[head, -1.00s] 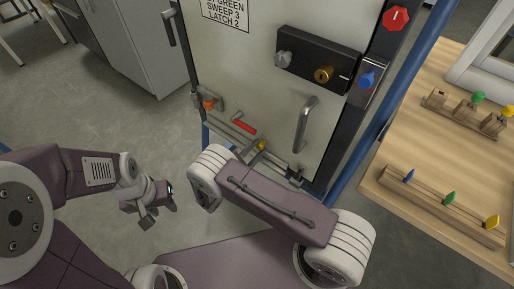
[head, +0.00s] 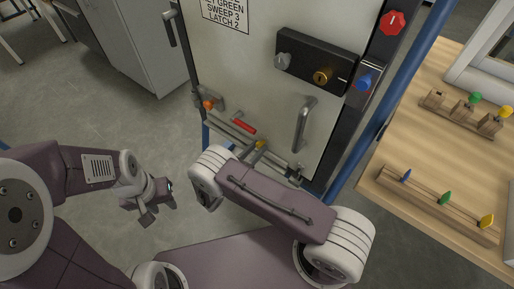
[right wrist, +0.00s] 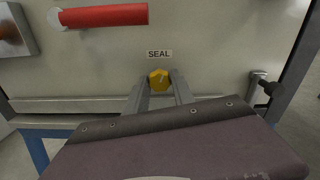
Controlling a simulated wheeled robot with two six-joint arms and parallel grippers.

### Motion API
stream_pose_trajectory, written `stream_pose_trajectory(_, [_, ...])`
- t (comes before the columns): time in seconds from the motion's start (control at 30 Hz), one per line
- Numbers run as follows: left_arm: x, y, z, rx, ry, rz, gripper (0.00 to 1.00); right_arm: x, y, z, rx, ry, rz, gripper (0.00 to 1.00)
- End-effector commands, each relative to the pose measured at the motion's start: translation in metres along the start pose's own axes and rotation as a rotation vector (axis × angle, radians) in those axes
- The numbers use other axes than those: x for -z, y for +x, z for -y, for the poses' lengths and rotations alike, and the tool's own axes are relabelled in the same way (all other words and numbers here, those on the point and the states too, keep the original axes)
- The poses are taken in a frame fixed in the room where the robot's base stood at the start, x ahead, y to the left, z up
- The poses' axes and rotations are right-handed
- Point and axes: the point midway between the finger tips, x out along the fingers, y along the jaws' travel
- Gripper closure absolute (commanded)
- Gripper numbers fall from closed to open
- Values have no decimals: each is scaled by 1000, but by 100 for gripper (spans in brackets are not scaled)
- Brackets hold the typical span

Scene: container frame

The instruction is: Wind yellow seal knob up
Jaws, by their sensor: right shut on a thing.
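The yellow seal knob (right wrist: 159,79) sits on the pale door panel under the SEAL label (right wrist: 159,54) in the right wrist view. It is many-sided, with a small mark on its face. My right gripper (right wrist: 158,88) has a finger on each side of the knob and is shut on it. In the head view the knob (head: 260,144) shows small at the lower door, partly hidden by my right arm. My left gripper (head: 158,205) hangs empty over the floor at left, its fingers apart.
A red handle (right wrist: 104,15) is above left of the knob. A grey door handle (head: 305,124), a black lock box (head: 318,65), a blue knob (head: 364,82) and a red knob (head: 392,22) are higher up. A wooden table (head: 420,150) with small coloured parts stands at right.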

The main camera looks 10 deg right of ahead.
Motion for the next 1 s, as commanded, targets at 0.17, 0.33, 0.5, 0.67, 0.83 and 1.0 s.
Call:
stream_pose_trajectory(0.17, [0, -1, 0, 0, 0, 0, 64, 0, 0, 0, -1, -142, -1, 100])
stream_pose_trajectory(0.33, [0, -2, 0, 0, 0, 0, 64, 0, 0, 0, -1, -254, -1, 100])
stream_pose_trajectory(0.5, [0, -2, 0, 0, 0, 0, 64, 1, 0, 0, 0, -333, -1, 100])
stream_pose_trajectory(0.67, [0, -2, 0, 0, 0, 0, 64, 1, 0, 1, 0, -377, -1, 100])
stream_pose_trajectory(0.83, [0, -3, 0, 0, 0, 0, 64, 1, 0, 1, 0, -399, -1, 100])
stream_pose_trajectory(1.0, [0, -3, 0, 0, 0, 0, 64, 1, 0, 1, 0, -404, -1, 100])
